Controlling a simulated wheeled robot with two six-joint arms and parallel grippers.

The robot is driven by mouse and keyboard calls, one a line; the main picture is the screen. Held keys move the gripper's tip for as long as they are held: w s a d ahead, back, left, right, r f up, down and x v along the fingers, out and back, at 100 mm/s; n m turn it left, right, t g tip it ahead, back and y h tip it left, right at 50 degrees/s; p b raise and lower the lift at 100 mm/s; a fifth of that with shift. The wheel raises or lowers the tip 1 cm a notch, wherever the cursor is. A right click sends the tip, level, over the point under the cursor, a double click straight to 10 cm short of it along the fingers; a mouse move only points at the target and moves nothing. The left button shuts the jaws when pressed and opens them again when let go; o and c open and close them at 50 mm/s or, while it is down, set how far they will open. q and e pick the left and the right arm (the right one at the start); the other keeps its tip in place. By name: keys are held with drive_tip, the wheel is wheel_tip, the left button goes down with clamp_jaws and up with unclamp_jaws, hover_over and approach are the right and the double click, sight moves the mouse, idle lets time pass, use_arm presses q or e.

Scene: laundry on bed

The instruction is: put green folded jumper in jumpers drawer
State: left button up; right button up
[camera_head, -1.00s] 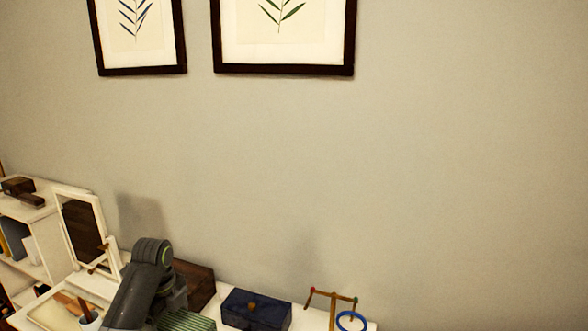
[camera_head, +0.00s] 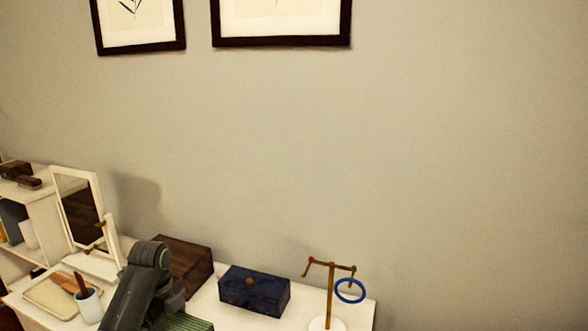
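A green striped, folded-looking cloth (camera_head: 184,323) shows at the bottom edge, partly cut off; it looks like the green jumper. A dark grey link of my arm stands just left of it and covers part of it. Neither gripper's fingertips show, so I cannot see whether the cloth is held or resting. The jumpers drawer is not in view; only the white dresser top (camera_head: 228,318) shows.
On the dresser stand a mirror (camera_head: 80,208), a tray (camera_head: 50,297), a cup with brushes (camera_head: 88,306), a brown wooden box (camera_head: 185,262), a blue box (camera_head: 254,292) and a jewellery stand (camera_head: 330,292) with a blue ring (camera_head: 350,291). The wall behind is bare below the picture frames (camera_head: 281,42).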

use_arm(q)
wheel_tip(320, 180, down, 2)
drive_tip(key=shift+f+b, duration=0.2)
drive_tip(key=shift+b, duration=0.35)
drive_tip(key=shift+w+f+b, duration=0.25)
drive_tip(key=shift+f+b, duration=0.1)
drive_tip(key=shift+f, duration=0.1)
drive_tip(key=shift+r, duration=0.1)
use_arm(e)
drive_tip(key=f, duration=0.3)
drive_tip(key=shift+s, duration=0.2)
use_arm(q)
drive_tip(key=shift+s+r, duration=0.1)
drive_tip(key=shift+s, duration=0.05)
